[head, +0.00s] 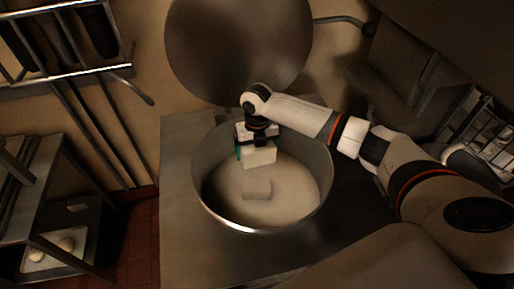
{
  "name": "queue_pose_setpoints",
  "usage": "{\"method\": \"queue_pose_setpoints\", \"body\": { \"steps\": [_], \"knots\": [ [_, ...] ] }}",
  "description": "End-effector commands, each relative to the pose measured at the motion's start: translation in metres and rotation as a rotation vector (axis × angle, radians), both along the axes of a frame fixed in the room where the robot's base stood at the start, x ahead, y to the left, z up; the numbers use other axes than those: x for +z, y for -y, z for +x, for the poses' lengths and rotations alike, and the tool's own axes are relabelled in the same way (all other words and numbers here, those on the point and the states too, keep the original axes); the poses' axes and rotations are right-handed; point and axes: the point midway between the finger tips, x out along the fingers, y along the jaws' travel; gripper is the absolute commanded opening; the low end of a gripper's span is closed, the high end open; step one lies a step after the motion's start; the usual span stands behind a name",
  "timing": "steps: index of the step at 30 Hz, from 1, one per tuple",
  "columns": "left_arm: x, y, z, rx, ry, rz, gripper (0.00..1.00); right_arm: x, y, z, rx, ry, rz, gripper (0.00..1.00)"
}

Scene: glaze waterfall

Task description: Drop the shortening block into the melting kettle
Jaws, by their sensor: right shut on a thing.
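The melting kettle (316,163) is a wide round metal pot with its top open and a pale surface inside. My right gripper (257,149) reaches in from the right and points down within the kettle's rim, towards its back. It is shut on a whitish block (259,158), which looks like the shortening block. The block hangs over the kettle's inside; I cannot tell how far above the pale surface. A second squarish pale shape (257,188) shows in the kettle just in front of it; I cannot tell if it is another block or a reflection. My left gripper is out of view.
The kettle's round lid (240,50) stands raised behind it. A metal worktop (180,240) surrounds the kettle. A shelf rack with a tray (45,259) of pale round pieces stands at the left. A wall rack (65,75) hangs at the upper left.

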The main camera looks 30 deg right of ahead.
Motion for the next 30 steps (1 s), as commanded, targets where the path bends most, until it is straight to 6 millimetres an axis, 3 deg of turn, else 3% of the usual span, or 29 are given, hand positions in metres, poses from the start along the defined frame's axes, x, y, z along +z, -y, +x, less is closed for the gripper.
{"method": "queue_pose_setpoints", "body": {
  "steps": [6,7,8,15,19,30],
  "knots": [
    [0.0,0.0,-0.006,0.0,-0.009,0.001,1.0,0.001,0.0,0.001,0.0,0.002,0.001,0.58],
    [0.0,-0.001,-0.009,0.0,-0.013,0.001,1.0,0.001,0.0,0.001,0.0,0.002,0.001,0.99],
    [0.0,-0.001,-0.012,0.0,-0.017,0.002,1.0,0.001,0.0,0.001,0.0,0.002,0.001,1.0],
    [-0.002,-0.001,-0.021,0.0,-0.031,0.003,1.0,0.001,0.0,0.0,0.0,0.0,0.0,1.0],
    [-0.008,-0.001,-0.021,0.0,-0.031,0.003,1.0,0.011,0.0,0.001,0.0,0.003,0.0,1.0],
    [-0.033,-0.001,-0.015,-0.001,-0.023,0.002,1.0,0.086,0.0,0.002,0.0,0.006,0.001,1.0]
  ]
}}
